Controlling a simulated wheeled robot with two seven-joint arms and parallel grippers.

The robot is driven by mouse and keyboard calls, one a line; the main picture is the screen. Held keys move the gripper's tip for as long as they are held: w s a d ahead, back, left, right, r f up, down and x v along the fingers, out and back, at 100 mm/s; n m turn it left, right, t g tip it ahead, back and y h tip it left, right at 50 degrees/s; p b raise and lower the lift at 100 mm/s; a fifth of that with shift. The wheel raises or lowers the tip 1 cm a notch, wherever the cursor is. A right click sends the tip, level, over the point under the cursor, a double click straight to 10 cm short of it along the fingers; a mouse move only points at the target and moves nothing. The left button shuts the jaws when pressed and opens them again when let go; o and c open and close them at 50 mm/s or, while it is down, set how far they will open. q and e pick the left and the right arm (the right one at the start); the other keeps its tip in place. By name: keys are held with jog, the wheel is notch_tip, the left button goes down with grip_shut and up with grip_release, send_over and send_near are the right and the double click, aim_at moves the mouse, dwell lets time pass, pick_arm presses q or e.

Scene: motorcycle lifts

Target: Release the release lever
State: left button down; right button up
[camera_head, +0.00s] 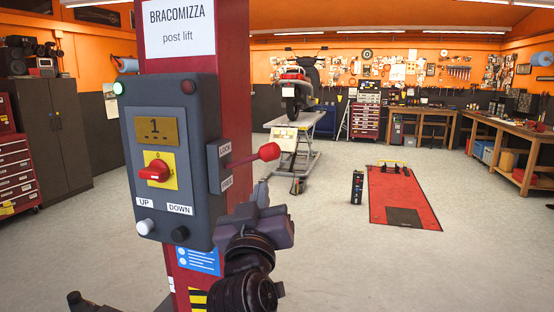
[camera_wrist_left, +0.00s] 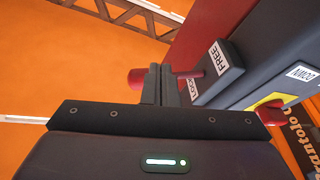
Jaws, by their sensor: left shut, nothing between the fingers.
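The release lever (camera_head: 268,152) has a red knob on a thin red rod. It sticks out to the right from the side of the grey control box (camera_head: 203,120), between a LOCK label above and a FREE label below. My left gripper (camera_head: 262,193) is just below the lever, with its fingers pointing up. In the left wrist view the fingers (camera_wrist_left: 165,84) are together and empty. There they cover the middle of the rod, with the lever's knob (camera_wrist_left: 137,78) to their left. Whether they touch the rod cannot be told. My right gripper is not in view.
The control box is on a red post (camera_head: 237,80) and has a red rotary switch (camera_head: 156,171) and UP and DOWN buttons. A scooter lift (camera_head: 297,140) and a red floor platform (camera_head: 404,195) stand farther back.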

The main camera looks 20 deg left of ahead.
pick_arm(q)
jog(key=n+t, duration=0.2)
send_near(262, 147)
notch_tip(262, 147, up, 4)
jog(key=s, duration=0.2)
jog(key=shift+s+a+r, duration=0.3)
jog(key=shift+s+a, duration=0.1)
jog(key=shift+a, duration=0.1)
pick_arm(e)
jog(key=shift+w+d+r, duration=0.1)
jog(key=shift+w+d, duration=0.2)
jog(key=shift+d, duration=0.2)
